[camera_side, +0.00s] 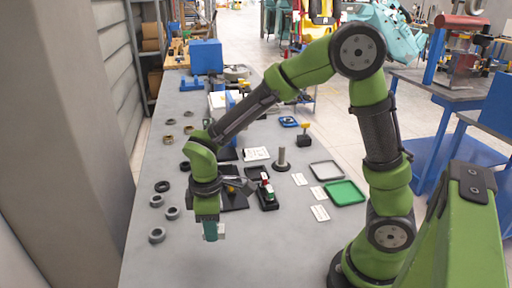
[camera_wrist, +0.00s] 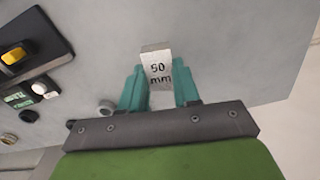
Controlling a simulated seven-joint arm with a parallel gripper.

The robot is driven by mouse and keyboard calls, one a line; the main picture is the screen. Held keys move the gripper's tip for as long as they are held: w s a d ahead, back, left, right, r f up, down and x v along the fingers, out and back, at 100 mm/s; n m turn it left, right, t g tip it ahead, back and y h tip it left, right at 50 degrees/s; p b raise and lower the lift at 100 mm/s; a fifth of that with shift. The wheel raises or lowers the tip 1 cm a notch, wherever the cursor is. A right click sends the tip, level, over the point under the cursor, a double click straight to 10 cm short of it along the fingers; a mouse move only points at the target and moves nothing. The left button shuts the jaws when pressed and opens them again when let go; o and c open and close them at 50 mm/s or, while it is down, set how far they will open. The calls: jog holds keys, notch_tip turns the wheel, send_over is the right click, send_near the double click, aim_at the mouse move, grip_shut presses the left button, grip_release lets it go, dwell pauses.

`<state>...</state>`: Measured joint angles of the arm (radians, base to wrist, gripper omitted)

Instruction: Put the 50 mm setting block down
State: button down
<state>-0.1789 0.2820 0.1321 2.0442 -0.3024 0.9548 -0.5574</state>
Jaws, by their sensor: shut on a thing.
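The 50 mm setting block (camera_wrist: 157,66) is a pale metal block marked "50 mm". In the wrist view it sits between the two teal fingers of my gripper (camera_wrist: 160,88). My gripper is shut on it. In the side view my gripper (camera_side: 212,230) points down over the grey table (camera_side: 180,262) near its front. The block shows there only as a small pale patch beside the teal fingers (camera_side: 221,230). I cannot tell whether the block touches the table.
Several dark and grey rings (camera_side: 157,235) lie along the table's left side. Black plates with small devices (camera_side: 267,195), a post on a round base (camera_side: 282,158), white cards (camera_side: 320,213) and a green tray (camera_side: 345,193) lie beyond and to the right. The table around my gripper is clear.

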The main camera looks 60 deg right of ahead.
jog(key=w+d+r+n, duration=0.1)
jog(key=w+d+n, duration=0.5)
jog(key=d, duration=0.3)
jog(key=w+d+r+n, duration=0.1)
jog(key=w+d+n, duration=0.4)
jog(key=d+n, duration=0.3)
jog(key=w+d+r+n, duration=0.1)
jog(key=w+d+n, duration=0.45)
jog(key=d, duration=0.55)
jog(key=f, duration=0.9)
jog(key=shift+w+a+f, duration=0.15)
jog(key=shift+a+f, duration=0.1)
jog(key=shift+f, duration=0.05)
jog(key=shift+f, duration=0.1)
jog(key=c, duration=1.1)
grip_release()
